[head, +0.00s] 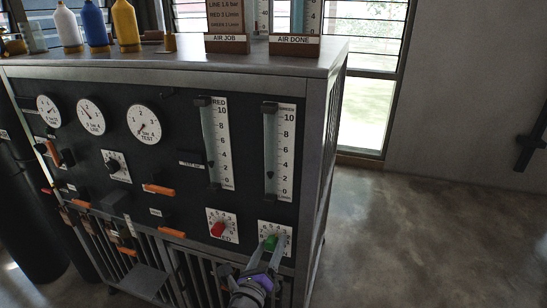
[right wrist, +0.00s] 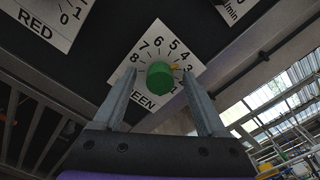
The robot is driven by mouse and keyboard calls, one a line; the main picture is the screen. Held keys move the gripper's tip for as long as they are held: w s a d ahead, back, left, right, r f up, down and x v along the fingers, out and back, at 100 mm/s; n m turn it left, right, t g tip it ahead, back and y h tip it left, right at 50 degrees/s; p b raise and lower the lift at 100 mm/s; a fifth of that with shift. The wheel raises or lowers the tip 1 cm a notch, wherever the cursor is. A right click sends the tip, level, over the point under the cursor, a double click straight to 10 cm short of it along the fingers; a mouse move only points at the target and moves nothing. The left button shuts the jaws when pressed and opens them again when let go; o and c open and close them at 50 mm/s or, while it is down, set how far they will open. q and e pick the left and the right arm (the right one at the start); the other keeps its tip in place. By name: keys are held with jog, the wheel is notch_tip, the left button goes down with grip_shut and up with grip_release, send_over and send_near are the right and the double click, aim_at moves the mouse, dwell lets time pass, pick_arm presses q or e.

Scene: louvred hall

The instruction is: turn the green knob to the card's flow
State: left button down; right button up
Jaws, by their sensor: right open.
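The green knob (head: 269,242) sits on a white dial plate at the lower right of the black panel. In the right wrist view the green knob (right wrist: 160,78) shows between the fingers, its yellow mark close to the 3 and 4. My right gripper (head: 267,254) is open, its fingers on either side of the knob; contact is not clear. The green flow tube (head: 271,150) above has its dark float low on the scale, near 2. The AIR JOB card (head: 229,15) stands on the cabinet top; its last line is too small to read surely. My left gripper is not in view.
The red knob (head: 217,229) is just left of the green one, below the red flow tube (head: 216,145). Round gauges (head: 143,123) and orange-handled valves (head: 158,190) fill the left of the panel. Bottles (head: 126,25) stand on top. Open floor (head: 420,230) lies at right.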

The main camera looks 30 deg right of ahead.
jog(key=shift+a, duration=0.1)
jog(key=v, duration=0.7)
jog(key=shift+p, duration=0.3)
jog(key=p+v, duration=0.1)
jog(key=v, duration=0.9)
jog(key=shift+s+a, duration=0.2)
jog(key=shift+s, duration=0.15)
